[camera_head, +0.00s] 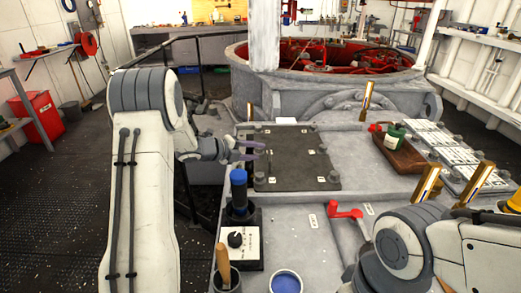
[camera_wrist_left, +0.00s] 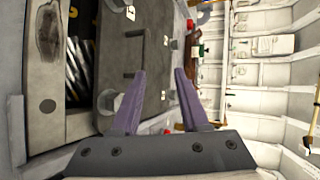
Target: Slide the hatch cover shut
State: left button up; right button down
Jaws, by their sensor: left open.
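The hatch cover (camera_head: 297,172) is a dark grey flat plate with small white labels, lying on the grey deck housing in the middle of the head view. In the left wrist view the cover (camera_wrist_left: 150,75) shows a raised handle. Left of it there is a dark opening (camera_wrist_left: 75,55) with striped items inside, so the hatch looks partly open. My left gripper (camera_head: 263,150) is over the cover's left part; its purple fingers (camera_wrist_left: 160,72) are spread with nothing between them. Contact with the cover cannot be told. My right arm enters at lower right; its gripper is not visible.
A red lever (camera_head: 346,212), a blue-topped cylinder (camera_head: 239,191) and a dial box (camera_head: 243,246) stand in front of the cover. A green bottle (camera_head: 394,136) is to the right on a brown board. A large round well with red parts is behind.

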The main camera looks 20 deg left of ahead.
pick_arm(q)
jog(key=s+a+r+p, duration=0.1)
jog(key=s+a, duration=0.4)
jog(key=shift+s+a+r, duration=0.15)
jog(key=shift+a, duration=0.05)
dwell(0.5)
